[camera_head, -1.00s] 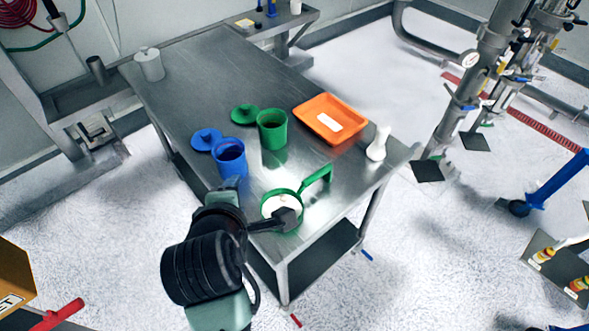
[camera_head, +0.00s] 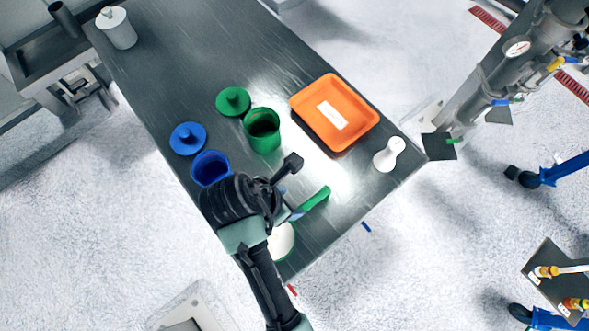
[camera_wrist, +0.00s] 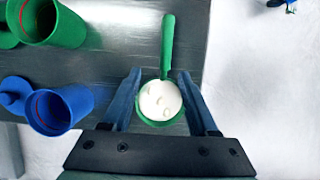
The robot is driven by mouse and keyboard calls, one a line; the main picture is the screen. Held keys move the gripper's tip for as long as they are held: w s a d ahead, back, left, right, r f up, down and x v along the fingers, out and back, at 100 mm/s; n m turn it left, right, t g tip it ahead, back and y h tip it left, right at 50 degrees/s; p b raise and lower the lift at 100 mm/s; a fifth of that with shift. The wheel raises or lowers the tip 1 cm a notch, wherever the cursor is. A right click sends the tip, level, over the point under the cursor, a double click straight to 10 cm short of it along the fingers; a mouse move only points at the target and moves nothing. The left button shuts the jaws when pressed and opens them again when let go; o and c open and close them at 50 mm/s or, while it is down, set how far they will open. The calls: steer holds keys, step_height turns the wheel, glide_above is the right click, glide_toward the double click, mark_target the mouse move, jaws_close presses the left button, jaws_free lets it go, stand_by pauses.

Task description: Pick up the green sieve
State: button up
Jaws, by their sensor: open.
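The green sieve lies on the metal table. In the head view its handle (camera_head: 316,198) points up and right, and my arm hides much of its round part. In the wrist view the sieve (camera_wrist: 167,48) has its handle pointing up, and its bowl holds white material with a few pale lumps. My gripper (camera_wrist: 160,74) is open, with one blue finger on each side of the sieve's round part. The fingers look apart from the sieve; I cannot tell how high they are above it.
A blue container (camera_head: 210,167) and a green container (camera_head: 264,131) stand open left of the sieve, with the blue lid (camera_head: 187,138) and green lid (camera_head: 233,101) beside them. An orange tray (camera_head: 360,105) and a white bottle-like object (camera_head: 389,154) are to the right.

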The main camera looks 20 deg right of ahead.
mark_target(305, 207)
steer(key=x, duration=0.4)
steer(key=s+x, duration=0.1)
steer(key=x, duration=0.1)
steer(key=shift+f+p, duration=0.25)
steer(key=shift+p, duration=0.05)
steer(key=shift+d+p+x, duration=0.2)
steer(key=shift+p+x, duration=0.35)
steer(key=shift+x, duration=2.25)
steer(key=shift+s, duration=0.1)
jaws_close()
steer(key=shift+r, duration=0.1)
